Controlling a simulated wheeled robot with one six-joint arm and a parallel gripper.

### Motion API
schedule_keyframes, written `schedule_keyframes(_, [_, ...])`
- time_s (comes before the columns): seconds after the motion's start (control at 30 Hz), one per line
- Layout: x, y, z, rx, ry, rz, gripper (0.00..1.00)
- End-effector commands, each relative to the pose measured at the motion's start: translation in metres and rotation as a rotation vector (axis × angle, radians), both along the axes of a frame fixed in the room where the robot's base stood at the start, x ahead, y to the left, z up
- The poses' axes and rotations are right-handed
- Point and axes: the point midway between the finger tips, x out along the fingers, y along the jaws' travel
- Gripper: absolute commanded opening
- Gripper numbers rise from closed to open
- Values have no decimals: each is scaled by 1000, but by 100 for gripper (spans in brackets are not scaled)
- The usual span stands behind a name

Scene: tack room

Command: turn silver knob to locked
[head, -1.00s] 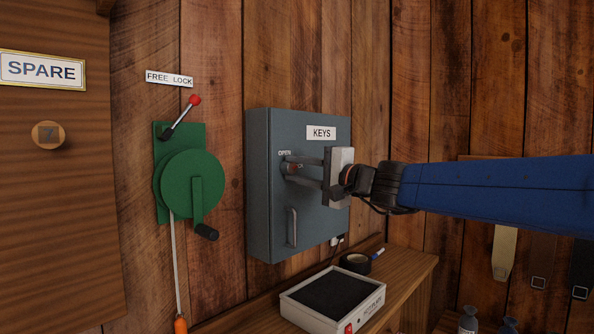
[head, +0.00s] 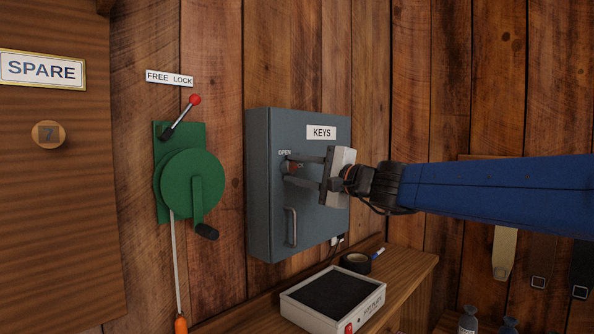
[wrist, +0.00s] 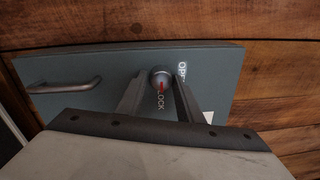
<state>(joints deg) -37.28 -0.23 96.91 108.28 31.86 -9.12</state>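The silver knob (wrist: 161,77) is on the front of a grey key cabinet (head: 268,225), with a red mark on its face. In the wrist view the red mark points towards the word LOCK, and the word OPEN is to the right of the knob. My gripper (wrist: 158,77) is open, with one finger on each side of the knob. A gap shows at the left finger; the right finger is very close to the knob, and I cannot tell if it touches. In the head view the fingers (head: 289,168) partly hide the knob and the LOCK label.
The cabinet has a bar handle (head: 291,227) below the knob. A green crank winch (head: 186,183) with a red-tipped lever is on the wall to the left. Below, a wooden shelf (head: 408,271) carries a tray (head: 350,312) and a black tape roll (head: 355,263).

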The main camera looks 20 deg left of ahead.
Motion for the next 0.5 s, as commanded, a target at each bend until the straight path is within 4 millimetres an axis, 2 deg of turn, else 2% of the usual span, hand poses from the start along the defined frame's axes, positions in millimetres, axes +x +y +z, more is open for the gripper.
schedule_keyframes(0.33, [0,0,0,0,-1,0,46])
schedule_keyframes(0.5, [-5,-11,1,1,-3,0,46])
